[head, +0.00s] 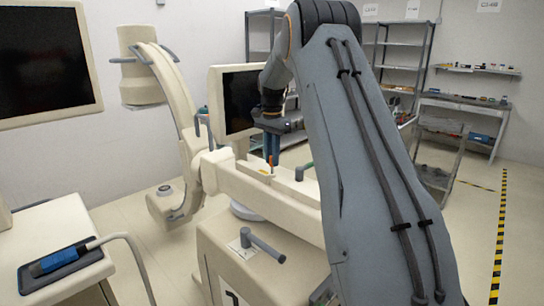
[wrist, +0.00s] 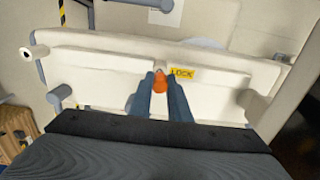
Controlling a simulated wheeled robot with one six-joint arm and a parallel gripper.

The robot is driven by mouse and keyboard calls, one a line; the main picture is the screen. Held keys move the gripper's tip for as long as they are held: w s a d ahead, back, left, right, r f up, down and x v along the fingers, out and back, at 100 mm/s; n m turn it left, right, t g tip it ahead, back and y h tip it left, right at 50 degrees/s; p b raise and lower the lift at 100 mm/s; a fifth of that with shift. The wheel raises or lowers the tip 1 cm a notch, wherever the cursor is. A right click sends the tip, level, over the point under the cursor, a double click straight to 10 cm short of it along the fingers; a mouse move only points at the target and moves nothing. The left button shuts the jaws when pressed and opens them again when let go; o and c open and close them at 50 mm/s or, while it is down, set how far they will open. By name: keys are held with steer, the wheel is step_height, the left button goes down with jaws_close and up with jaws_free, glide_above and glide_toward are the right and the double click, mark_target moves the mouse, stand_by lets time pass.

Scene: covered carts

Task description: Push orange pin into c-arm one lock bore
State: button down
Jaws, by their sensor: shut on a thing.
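My gripper (head: 271,150) points down over the cream beam of the c-arm (head: 240,187) in the head view. In the wrist view its two blue-grey fingers (wrist: 161,92) are shut on the orange pin (wrist: 160,80). The pin's orange head shows between the fingertips, left of a yellow LOCK label (wrist: 181,73) on the cream top. In the head view a small orange bit of the pin (head: 271,166) shows below the fingers. The lock bore and the pin's lower end are hidden, so I cannot tell how they meet.
A grey T-handle (head: 262,244) stands on the cream cart body in front. A dark monitor (head: 240,100) stands close behind the gripper. A cart with a blue handpiece (head: 58,260) is at the left. Shelves (head: 400,60) stand at the back right.

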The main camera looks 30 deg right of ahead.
steer(key=shift+f+b, duration=0.55)
steer(key=shift+f, duration=0.9)
steer(key=c, duration=1.6)
jaws_free()
steer(key=shift+r+b, duration=1.55)
steer(key=shift+r, duration=2.4)
steer(key=shift+f, duration=0.1)
steer(key=s+a+f+n+b, duration=0.3)
steer(key=s+a+f+n, duration=0.5)
steer(key=s+a+f, duration=0.5)
steer(key=s+a+f+n, duration=0.2)
steer(key=s, duration=0.4)
steer(key=s+a+f+n+t+b, duration=0.1)
steer(key=s+a+f+n, duration=0.1)
steer(key=s, duration=0.5)
steer(key=s+a+f+n, duration=0.2)
steer(key=s+a+f, duration=0.1)
steer(key=s, duration=0.3)
steer(key=shift+s+f+b, duration=0.3)
steer(key=shift+f+b, duration=0.05)
steer(key=shift+f, duration=0.35)
